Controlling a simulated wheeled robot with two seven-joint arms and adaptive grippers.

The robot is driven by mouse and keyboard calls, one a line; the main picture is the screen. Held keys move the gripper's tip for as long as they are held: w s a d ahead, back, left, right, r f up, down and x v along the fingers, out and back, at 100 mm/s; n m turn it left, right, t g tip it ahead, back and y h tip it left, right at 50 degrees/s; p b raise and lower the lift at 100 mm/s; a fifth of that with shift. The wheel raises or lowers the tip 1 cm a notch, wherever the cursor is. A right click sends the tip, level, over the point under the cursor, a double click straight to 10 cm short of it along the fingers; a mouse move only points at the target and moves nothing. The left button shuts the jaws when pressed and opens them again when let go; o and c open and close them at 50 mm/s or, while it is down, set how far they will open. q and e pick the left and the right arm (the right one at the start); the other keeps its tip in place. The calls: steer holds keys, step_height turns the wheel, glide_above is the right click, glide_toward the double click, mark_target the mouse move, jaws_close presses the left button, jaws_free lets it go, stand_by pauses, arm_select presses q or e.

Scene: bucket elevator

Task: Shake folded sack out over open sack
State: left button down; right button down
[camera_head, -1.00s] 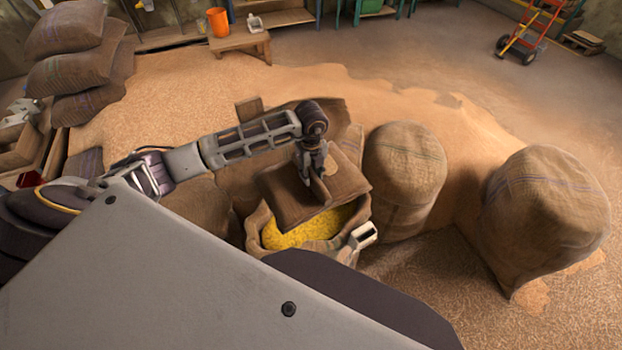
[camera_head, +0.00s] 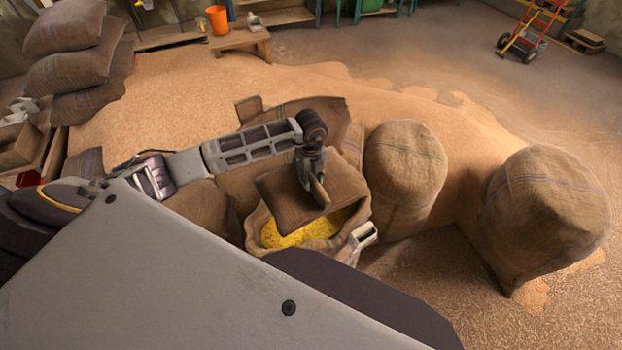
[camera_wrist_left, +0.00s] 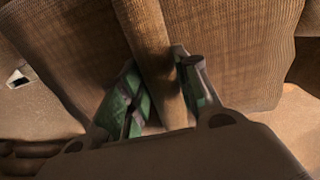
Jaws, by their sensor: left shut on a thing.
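The folded sack (camera_head: 283,205) is a brown, flat, roughly square burlap piece. My left gripper (camera_head: 318,190) is shut on a raised fold of it; in the wrist view the two green-padded fingers (camera_wrist_left: 158,98) stand on either side of this fold (camera_wrist_left: 163,75). The folded sack is tilted above the open sack (camera_head: 254,228) and covers part of its mouth. Yellow grain (camera_head: 300,233) shows inside the open sack. I cannot tell whether the two sacks touch. My right gripper does not show.
A small whitish part (camera_head: 362,236) sits at the open sack's right rim. Full burlap sacks stand to the right, one close (camera_head: 405,172) and one farther (camera_head: 545,215). Stacked sacks (camera_head: 75,60) are at the back left. Loose grain (camera_head: 200,100) covers the floor behind.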

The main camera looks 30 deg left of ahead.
arm_select(q)
step_height(320, 180, up, 3)
steer(key=shift+f, duration=0.1)
steer(key=shift+s+f, duration=0.1)
step_height(320, 180, down, 5)
steer(key=shift+r, duration=0.1)
steer(key=shift+w, duration=0.2)
steer(key=shift+s, duration=0.15)
